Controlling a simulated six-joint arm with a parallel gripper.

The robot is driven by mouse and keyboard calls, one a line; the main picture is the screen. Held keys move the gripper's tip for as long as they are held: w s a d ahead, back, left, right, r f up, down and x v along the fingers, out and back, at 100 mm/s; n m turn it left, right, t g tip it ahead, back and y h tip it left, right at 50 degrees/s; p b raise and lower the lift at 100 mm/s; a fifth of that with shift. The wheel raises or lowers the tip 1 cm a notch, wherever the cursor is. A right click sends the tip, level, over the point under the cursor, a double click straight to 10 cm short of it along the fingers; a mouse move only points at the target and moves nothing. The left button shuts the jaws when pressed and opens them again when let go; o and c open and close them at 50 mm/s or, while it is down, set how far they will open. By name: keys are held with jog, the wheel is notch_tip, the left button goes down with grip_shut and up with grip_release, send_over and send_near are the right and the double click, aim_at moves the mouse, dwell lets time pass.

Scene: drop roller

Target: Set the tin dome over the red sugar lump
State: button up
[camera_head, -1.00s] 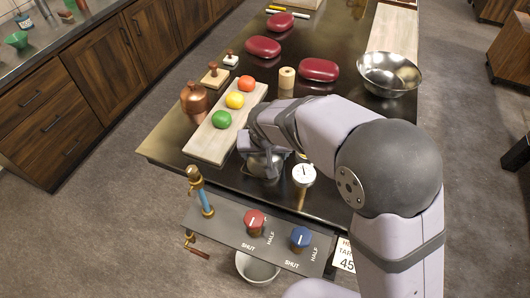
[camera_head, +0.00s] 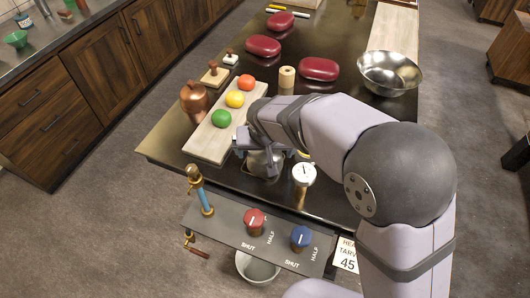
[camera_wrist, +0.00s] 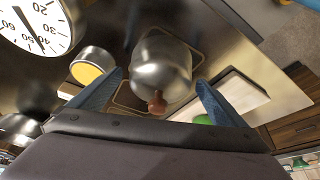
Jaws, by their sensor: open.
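The tin dome (camera_wrist: 160,65) is a shiny metal cover with a brown knob (camera_wrist: 157,103), seen in the wrist view on a dark surface with a thin rectangular outline around it. In the head view the dome (camera_head: 262,163) is partly hidden under my gripper (camera_head: 260,148). In the wrist view my gripper (camera_wrist: 160,78) is open, with a blue finger on either side of the dome and knob and apparent gaps between. I cannot make out a red sugar lump in either view; whether anything lies under the dome is hidden.
A white dial (camera_head: 303,174) and a small tin with yellow contents (camera_wrist: 90,66) stand close by. A pale board (camera_head: 209,146) with green, yellow and orange balls lies to the left. A steel bowl (camera_head: 389,74), dark red pads (camera_head: 319,69) and a copper pot (camera_head: 195,101) stand further off.

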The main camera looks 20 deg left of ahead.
jog(key=shift+b+v, duration=0.65)
jog(key=shift+v, duration=2.3)
